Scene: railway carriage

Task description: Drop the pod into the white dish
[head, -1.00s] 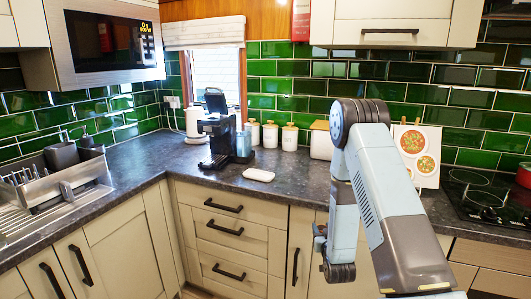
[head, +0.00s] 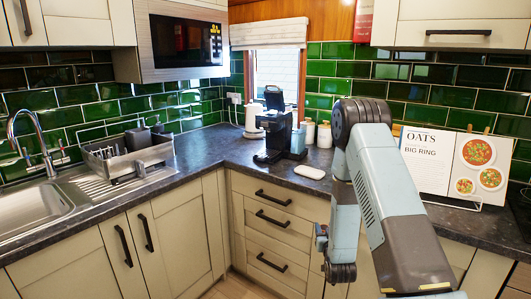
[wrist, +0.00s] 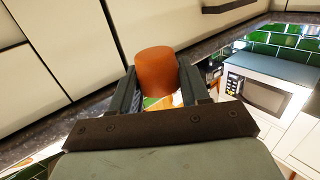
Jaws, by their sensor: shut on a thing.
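The pod is an orange-brown, rounded cylinder (wrist: 157,72) in the wrist view. It sits between the two fingers of my gripper (wrist: 158,88), which is shut on it. In the head view my gripper and the pod are hidden behind my own arm. The white dish (head: 309,172) is a small, flat dish on the dark worktop near its front edge. It looks empty. It lies just right of the coffee machine and left of my arm. I cannot make out the dish in the wrist view.
The black coffee machine (head: 277,130) stands in the worktop corner, its lid raised. White canisters (head: 324,134) stand behind my arm. An open cookbook (head: 445,163) stands at the right. A dish rack (head: 128,158) and the sink (head: 38,208) are at the left. The worktop around the dish is clear.

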